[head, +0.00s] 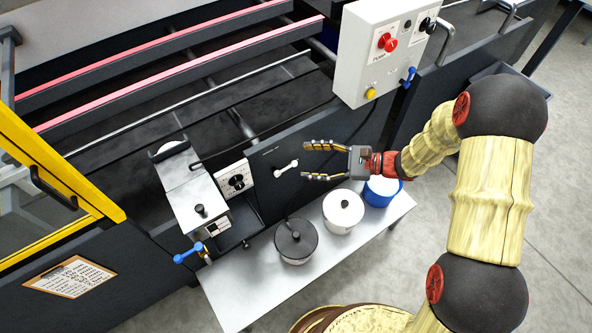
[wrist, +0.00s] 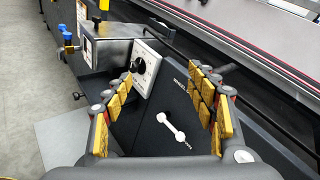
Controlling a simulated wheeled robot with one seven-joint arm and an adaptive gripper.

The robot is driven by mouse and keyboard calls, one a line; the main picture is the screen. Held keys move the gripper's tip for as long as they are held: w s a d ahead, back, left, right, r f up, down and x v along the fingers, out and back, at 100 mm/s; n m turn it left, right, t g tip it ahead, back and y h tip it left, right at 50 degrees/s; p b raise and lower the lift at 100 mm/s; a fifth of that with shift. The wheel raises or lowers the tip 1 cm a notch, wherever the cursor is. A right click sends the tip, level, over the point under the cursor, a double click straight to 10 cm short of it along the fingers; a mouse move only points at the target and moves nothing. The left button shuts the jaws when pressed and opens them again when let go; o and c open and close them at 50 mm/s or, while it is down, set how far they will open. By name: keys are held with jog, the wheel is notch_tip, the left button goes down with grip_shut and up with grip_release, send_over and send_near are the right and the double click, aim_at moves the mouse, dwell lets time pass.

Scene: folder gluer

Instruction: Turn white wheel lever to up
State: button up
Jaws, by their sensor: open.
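The white wheel lever (head: 286,168) is a short white bar with rounded ends on the dark machine side panel. In the head view it lies slanted, close to horizontal. It also shows in the wrist view (wrist: 171,127), between my fingers and slanted. My gripper (head: 320,162) is open and empty, just right of the lever in the head view, with its fingers pointing left toward it. In the wrist view my gripper (wrist: 165,113) has its padded fingers spread to either side of the lever. I see no contact with it.
A dial box (head: 236,181) and a metal glue unit (head: 195,205) stand left of the lever. A control box (head: 378,52) with a red knob is above right. A low table (head: 255,297) below holds a black-lidded pot (head: 296,243), a white pot (head: 343,212) and a blue container (head: 381,192).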

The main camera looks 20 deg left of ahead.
jog(key=w+f+m+t+y+b, duration=0.1)
jog(key=w+f+m+t, duration=0.25)
jog(key=f, duration=0.55)
jog(key=m+t+b, duration=0.1)
jog(key=m+t, duration=0.3)
jog(key=m, duration=0.1)
send_near(294, 165)
jog(key=a, duration=0.1)
jog(key=shift+g, duration=0.25)
jog(key=b+x, duration=0.2)
jog(key=x, duration=0.6)
jog(key=shift+w+f, duration=0.15)
jog(key=shift+c, duration=1)
jog(key=shift+w, duration=0.15)
grip_shut()
